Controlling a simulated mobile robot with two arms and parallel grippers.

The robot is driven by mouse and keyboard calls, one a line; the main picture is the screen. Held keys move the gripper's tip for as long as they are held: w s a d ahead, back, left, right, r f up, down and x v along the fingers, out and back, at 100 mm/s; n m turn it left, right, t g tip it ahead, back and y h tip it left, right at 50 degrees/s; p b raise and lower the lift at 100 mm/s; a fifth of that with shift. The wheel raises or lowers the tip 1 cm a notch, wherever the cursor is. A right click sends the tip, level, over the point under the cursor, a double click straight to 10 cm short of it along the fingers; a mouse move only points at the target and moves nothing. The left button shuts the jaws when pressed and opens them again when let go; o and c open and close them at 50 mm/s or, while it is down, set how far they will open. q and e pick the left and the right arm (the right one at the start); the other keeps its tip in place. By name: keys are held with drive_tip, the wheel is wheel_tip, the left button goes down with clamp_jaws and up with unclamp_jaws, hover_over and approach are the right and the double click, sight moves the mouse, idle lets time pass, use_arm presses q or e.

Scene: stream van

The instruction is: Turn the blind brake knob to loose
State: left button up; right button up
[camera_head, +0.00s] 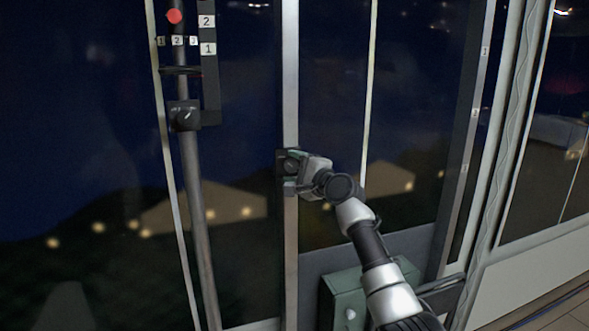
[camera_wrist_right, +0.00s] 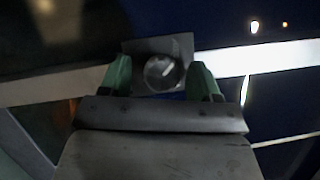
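A round knob with a pale pointer line (camera_wrist_right: 165,72) sits on a square dark plate (camera_wrist_right: 183,45) fixed to a pale post in the right wrist view. No label is readable on it, so I take it as the blind brake knob. Its pointer tilts slightly off the picture's horizontal. My right gripper (camera_wrist_right: 161,78) is open, its two green fingers on either side of the knob with gaps showing. How deep they reach past it is unclear. In the head view the right gripper (camera_head: 290,170) is at the plate on the middle window post and mostly hides the knob. My left gripper is out of view.
Another dark knob with a light pointer (camera_head: 187,118) sits on a pole to the left, below number tags and a red ball (camera_head: 174,16). A green box (camera_head: 345,300) stands low beneath my right arm. Dark window panes lie behind.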

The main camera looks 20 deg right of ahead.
drive_tip(key=r+b+v, duration=0.1)
drive_tip(key=b+v, duration=0.1)
drive_tip(key=v, duration=0.8)
drive_tip(key=shift+s+d+f+b, duration=0.15)
drive_tip(key=shift+s+f+b, duration=0.2)
drive_tip(key=shift+s+f, duration=0.1)
drive_tip(key=shift+w+f, duration=0.1)
drive_tip(key=shift+f, duration=0.05)
